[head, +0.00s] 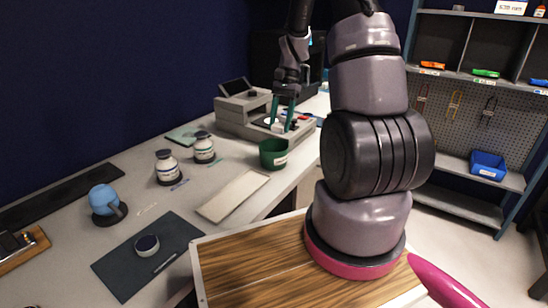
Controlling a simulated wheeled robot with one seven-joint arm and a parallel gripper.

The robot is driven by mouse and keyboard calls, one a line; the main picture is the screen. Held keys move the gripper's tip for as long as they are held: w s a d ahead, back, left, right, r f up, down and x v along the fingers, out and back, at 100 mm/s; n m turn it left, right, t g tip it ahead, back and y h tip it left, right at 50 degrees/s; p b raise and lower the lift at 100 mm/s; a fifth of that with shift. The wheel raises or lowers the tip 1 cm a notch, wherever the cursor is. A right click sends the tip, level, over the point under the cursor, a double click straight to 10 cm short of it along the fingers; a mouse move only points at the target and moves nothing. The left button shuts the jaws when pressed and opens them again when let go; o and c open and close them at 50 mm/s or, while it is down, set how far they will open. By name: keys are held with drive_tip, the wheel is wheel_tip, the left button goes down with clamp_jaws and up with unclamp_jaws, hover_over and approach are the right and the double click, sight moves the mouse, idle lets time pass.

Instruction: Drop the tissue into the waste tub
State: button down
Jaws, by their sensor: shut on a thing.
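The waste tub, a small dark green tub with a pale label (273,153), stands upright on the grey counter near its front edge. My gripper (281,123) has green fingers pointing down and is beyond the tub, low over the grey unit at the back of the counter. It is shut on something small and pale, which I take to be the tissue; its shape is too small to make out. The gripper appears apart from the tub.
Shelving (480,115) with a blue bin (487,165) is at right.

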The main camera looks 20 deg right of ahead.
drive_tip(key=shift+c, duration=1)
unclamp_jaws()
drive_tip(key=v, duration=1)
drive_tip(key=shift+d+r, duration=0.2)
drive_tip(key=shift+r, duration=0.15)
drive_tip(key=shift+w, duration=0.1)
drive_tip(key=s+a+r+n+t+h, duration=0.1)
drive_tip(key=s+a+r+n+t, duration=0.15)
drive_tip(key=s+r, duration=0.3)
drive_tip(key=s+a+r+n+t, duration=0.1)
drive_tip(key=s+a+r+t, duration=0.1)
drive_tip(key=s+a+r, duration=0.35)
drive_tip(key=s+a+r+n+t, duration=0.2)
drive_tip(key=s+r+t, duration=0.3)
drive_tip(key=s, duration=0.4)
drive_tip(key=shift+s+a+r, duration=0.4)
drive_tip(key=shift+a+r, duration=0.1)
